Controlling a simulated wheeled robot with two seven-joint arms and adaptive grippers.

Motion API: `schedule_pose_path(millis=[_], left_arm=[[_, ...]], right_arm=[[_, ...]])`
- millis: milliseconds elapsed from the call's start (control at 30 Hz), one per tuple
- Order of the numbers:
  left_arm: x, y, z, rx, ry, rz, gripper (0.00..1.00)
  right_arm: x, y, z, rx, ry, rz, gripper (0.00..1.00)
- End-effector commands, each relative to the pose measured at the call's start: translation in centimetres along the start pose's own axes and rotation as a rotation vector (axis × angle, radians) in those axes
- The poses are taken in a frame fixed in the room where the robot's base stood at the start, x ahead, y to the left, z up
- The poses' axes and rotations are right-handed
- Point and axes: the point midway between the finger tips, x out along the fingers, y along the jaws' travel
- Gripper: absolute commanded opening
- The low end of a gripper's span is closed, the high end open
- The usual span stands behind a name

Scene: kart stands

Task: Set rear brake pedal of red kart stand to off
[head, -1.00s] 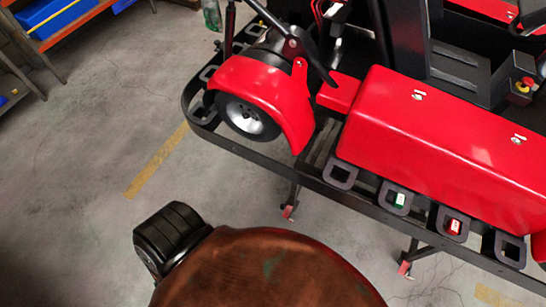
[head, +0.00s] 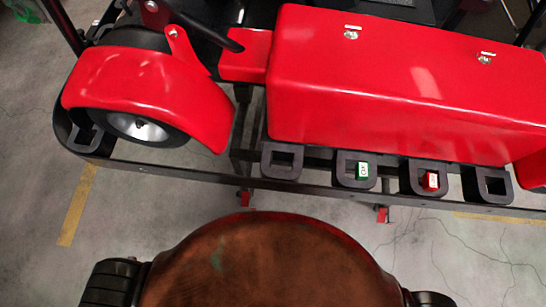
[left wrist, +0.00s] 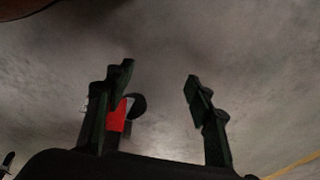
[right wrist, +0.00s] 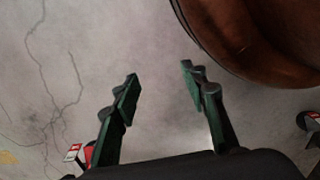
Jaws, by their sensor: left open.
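The red kart stand (head: 400,85) has red body panels on a black frame and fills the upper part of the head view. Below its frame, small red parts show at the legs, one at left (head: 244,197) and one at right (head: 382,213). I cannot tell which is the rear brake pedal or how it is set. My left gripper (left wrist: 160,72) is open and empty above the floor. A red part (left wrist: 117,115) beside a dark round shape shows behind its left finger. My right gripper (right wrist: 158,76) is open and empty. Neither gripper shows in the head view.
A red-fendered wheel (head: 141,128) is at left. Small red-and-white labelled parts (right wrist: 72,153) show in the right wrist view. Bare floor (head: 35,215) lies at left.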

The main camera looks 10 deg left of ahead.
Motion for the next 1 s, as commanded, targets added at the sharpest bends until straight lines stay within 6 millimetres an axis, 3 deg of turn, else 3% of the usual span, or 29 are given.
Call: schedule_pose_path(millis=[33,100,300,400,667,900,1000], left_arm=[[2.2,1.1,-1.6,-0.004,0.015,0.003,0.49],[2.9,2.4,-4.3,-0.017,0.043,0.003,0.49],[3.6,5.3,-9.9,-0.054,0.106,0.006,0.49],[3.5,6.1,-11.4,-0.067,0.125,0.007,0.49],[3.8,6.6,-12.6,-0.075,0.138,0.008,0.49],[6.0,6.6,-12.7,-0.073,0.136,0.008,0.49],[8.5,6.6,-12.7,-0.072,0.131,0.007,0.49]], right_arm=[[0.5,-0.2,-0.5,0.006,-0.011,-0.005,0.4],[-0.9,-0.4,-1.4,0.012,-0.019,-0.009,0.4],[-4.8,-0.6,-2.8,0.027,-0.04,-0.018,0.4],[-6.3,-0.6,-3.1,0.031,-0.044,-0.02,0.4],[-8.7,-0.6,-3.5,0.035,-0.044,-0.025,0.4],[-12.7,-1.1,-3.8,0.038,-0.041,-0.036,0.4],[-12.2,-2.2,-5.1,0.031,0.008,-0.065,0.4]])
